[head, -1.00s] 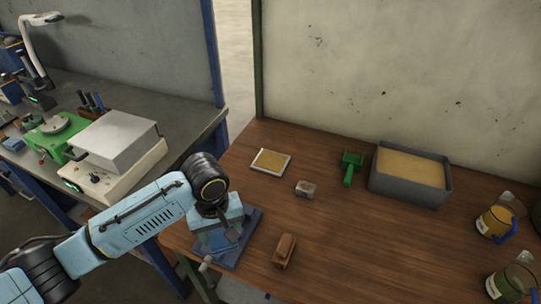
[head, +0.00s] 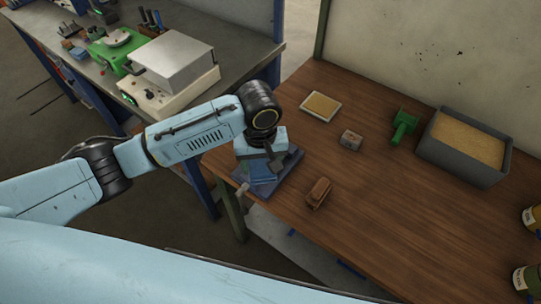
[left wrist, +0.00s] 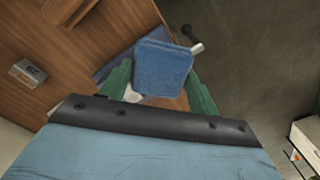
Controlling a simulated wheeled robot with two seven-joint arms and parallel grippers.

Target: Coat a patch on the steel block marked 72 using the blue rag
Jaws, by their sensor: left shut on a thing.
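A small grey steel block (head: 351,140) stands on the wooden table; in the left wrist view its side (left wrist: 27,72) carries a dark two-digit mark, too small to read surely. My left gripper (left wrist: 160,88) has its green fingers on either side of the blue rag (left wrist: 163,65), a thick folded pad, and is shut on it. In the head view the wrist is over the blue vise (head: 289,173) at the table's left edge, left of the block and apart from it. The rag is mostly hidden there. My right gripper is not in view.
A wooden brush or block (head: 318,193) lies near the vise. Behind are a shallow tan-filled tray (head: 337,104), a green scoop (head: 404,126) and a grey sand bin (head: 462,165). Jars (head: 528,279) stand at the right edge. The table's middle front is clear.

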